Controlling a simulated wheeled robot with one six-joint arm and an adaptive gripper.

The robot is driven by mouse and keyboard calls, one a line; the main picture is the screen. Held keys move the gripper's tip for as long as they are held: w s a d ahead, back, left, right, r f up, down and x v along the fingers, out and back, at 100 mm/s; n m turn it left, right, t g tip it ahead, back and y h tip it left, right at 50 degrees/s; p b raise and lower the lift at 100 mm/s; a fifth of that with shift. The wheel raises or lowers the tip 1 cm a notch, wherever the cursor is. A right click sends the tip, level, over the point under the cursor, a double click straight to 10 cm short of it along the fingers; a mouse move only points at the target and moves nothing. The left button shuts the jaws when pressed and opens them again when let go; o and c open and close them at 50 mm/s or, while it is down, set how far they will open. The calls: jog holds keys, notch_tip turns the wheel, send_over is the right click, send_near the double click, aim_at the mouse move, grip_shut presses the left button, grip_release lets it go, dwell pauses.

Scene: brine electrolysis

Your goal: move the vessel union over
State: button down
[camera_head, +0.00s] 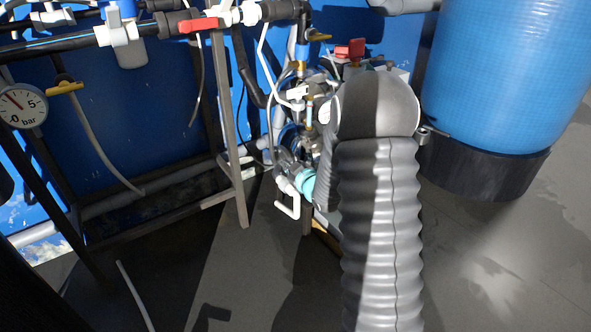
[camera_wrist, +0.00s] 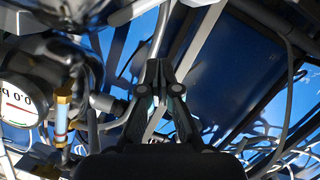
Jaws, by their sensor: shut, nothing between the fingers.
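I cannot tell for sure which fitting is the vessel union. A teal fitting (camera_head: 308,183) joins grey and white pipework low in the middle of the head view, just left of my arm. The tall blue vessel (camera_head: 505,70) stands at the right, with a small fitting (camera_head: 425,134) beside its base, next to my arm. My gripper (camera_wrist: 160,88) shows in the middle of the wrist view, fingers together and empty, pointing into pipework. In the head view my own arm hides it and part of the pipework.
A round gauge (camera_wrist: 22,98) and a yellow-capped clear tube (camera_wrist: 62,112) are close at left in the wrist view. A metal frame post (camera_head: 232,140) and red-handled valve (camera_head: 198,25) stand left of my arm. Grey floor (camera_head: 490,270) is open at the lower right.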

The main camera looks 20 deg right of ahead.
jog(key=a+f+v, duration=0.1)
jog(key=v, duration=0.9)
jog(key=s+d+f+m+g+h, duration=0.3)
jog(key=s+d+f+g, duration=0.2)
jog(key=f, duration=0.4)
jog(key=s+r+m+g+h+p, duration=0.1)
jog(key=s+r+m+g+h, duration=0.2)
jog(key=s, duration=0.4)
jog(key=s+a+r+y+p, duration=0.1)
jog(key=s+a+r+p, duration=0.1)
jog(key=s+r, duration=0.4)
jog(key=s+a+r+m+g+y+p, duration=0.1)
jog(key=s+a+r+p, duration=0.2)
jog(key=r, duration=1)
jog(key=s+a+r+p, duration=0.3)
jog(key=s+a+r, duration=0.3)
jog(key=s+r, duration=0.3)
jog(key=shift+s+a+r+m+y, duration=0.3)
jog(key=shift+s+y, duration=0.1)
jog(key=shift+s, duration=0.7)
